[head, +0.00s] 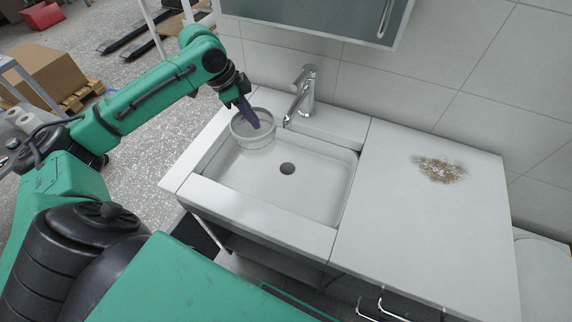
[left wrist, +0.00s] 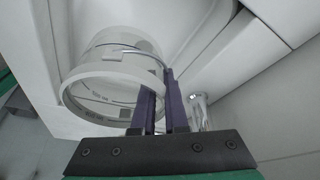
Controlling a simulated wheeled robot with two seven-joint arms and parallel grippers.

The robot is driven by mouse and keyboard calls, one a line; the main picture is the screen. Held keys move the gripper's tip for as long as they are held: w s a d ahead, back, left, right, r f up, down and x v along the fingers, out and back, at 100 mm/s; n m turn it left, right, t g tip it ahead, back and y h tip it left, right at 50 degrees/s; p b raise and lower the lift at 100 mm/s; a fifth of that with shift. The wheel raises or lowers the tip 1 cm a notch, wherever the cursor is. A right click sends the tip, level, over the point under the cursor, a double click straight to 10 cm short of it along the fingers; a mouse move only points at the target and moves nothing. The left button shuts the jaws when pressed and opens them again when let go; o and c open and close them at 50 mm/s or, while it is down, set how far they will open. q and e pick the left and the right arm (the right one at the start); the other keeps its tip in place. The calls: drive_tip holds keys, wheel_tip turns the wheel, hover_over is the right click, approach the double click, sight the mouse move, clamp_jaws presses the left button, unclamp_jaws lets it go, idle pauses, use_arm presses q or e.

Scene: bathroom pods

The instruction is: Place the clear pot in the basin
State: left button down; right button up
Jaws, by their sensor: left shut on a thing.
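The clear pot (head: 240,135) is a see-through round vessel over the back left corner of the white basin (head: 316,202). My left gripper (head: 254,121) reaches down to it from the upper left, its purple fingers at the pot's rim. In the left wrist view my left gripper (left wrist: 164,98) is shut on the wall of the clear pot (left wrist: 88,88). I cannot tell whether the pot's base touches the basin floor. The basin is otherwise empty, with a dark drain (head: 287,168) in its floor. My right gripper is not in view.
A chrome faucet (head: 304,92) stands behind the basin, close to the right of my left gripper. A white counter (head: 410,235) lies to the right, with a brown stain (head: 439,169). A wall cabinet (head: 325,14) hangs above. A cardboard box (head: 46,72) is far left.

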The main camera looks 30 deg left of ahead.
use_arm(q)
wheel_tip(320, 180, down, 12)
drive_tip(key=shift+s+d+r, duration=0.1)
drive_tip(key=shift+r, duration=0.15)
drive_tip(key=w+d, duration=0.1)
drive_tip(key=d, duration=0.1)
drive_tip(key=w+d+p, duration=0.1)
drive_tip(key=w+d, duration=0.2)
drive_tip(key=d, duration=0.1)
drive_tip(key=shift+w+d+f, duration=0.2)
drive_tip(key=shift+w+f, duration=0.05)
drive_tip(key=shift+f, duration=0.1)
drive_tip(key=shift+f+p, duration=0.35)
drive_tip(key=shift+f, duration=0.2)
drive_tip(key=shift+w+d+f, duration=0.1)
drive_tip(key=shift+f, duration=0.1)
drive_tip(key=c, duration=0.9)
unclamp_jaws()
drive_tip(key=v, duration=1.2)
